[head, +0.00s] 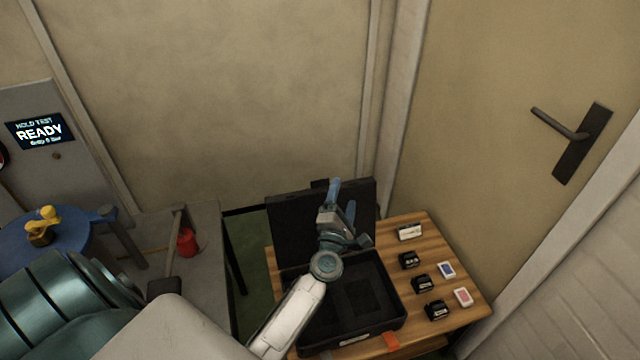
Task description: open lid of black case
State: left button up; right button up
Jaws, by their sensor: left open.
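The black case sits on a wooden table, with its hollow base (383,305) facing up. Its lid (291,226) stands raised at the back, roughly upright. My left gripper (342,201) is open in front of the lid, above the back part of the base, with its fingers pointing up. The gripper and wrist hide part of the lid, and I cannot tell whether a finger touches it. My right gripper is not in view.
On the wooden table (462,313), right of the case, lie several small black items (422,284), a blue-and-white card (446,270) and a pink-and-white one (462,297). A grey bench (205,265) with a red object (187,242) stands left. A door closes off the right.

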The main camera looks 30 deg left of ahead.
aim_at(320, 180)
pick_arm(q)
jog(key=w+a+f+n+g+y, duration=0.1)
jog(key=w+a+f+n+g, duration=0.1)
jog(key=n, duration=0.4)
jog(key=w+a+f+n+g+y, duration=0.1)
jog(key=w+a+n+g, duration=0.2)
jog(key=a+n+g, duration=0.1)
jog(key=w+a+f+n+g+y, duration=0.1)
jog(key=a+n+g, duration=0.3)
jog(key=n, duration=0.4)
jog(key=shift+w+a+f+n+y, duration=0.4)
jog(key=shift+w+a+f, duration=0.65)
jog(key=shift+w+a, duration=0.1)
jog(key=shift+a, duration=0.05)
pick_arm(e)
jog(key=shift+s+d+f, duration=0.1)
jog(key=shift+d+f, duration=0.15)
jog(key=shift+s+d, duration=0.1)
